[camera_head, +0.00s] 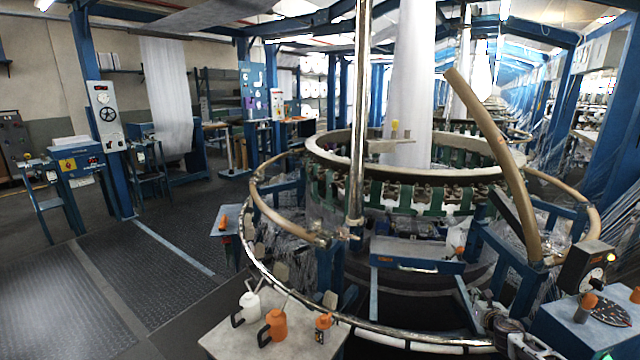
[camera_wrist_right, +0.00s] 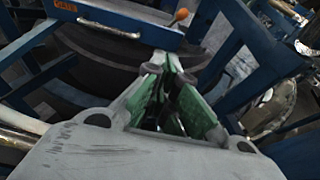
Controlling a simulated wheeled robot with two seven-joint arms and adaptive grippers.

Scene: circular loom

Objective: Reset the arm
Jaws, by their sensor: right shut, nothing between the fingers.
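My right gripper (camera_head: 494,320) is low in the head view, right of centre, by the front rim of the circular loom (camera_head: 330,334). In the right wrist view its green-lined fingers (camera_wrist_right: 170,72) come together at the tips with nothing between them. They point toward a blue box (camera_wrist_right: 120,15) with an orange knob (camera_wrist_right: 181,15), apart from it as far as I can see. The same blue box (camera_head: 415,252) is at the loom's front in the head view. My left gripper is not in view.
A small table (camera_head: 270,335) at the front holds a white oil can (camera_head: 250,306) and orange bottles (camera_head: 276,325). A blue control box (camera_head: 580,325) stands at the right. Blue frame bars (camera_wrist_right: 262,50) lie close beside the fingers. Open floor (camera_head: 150,290) is at the left.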

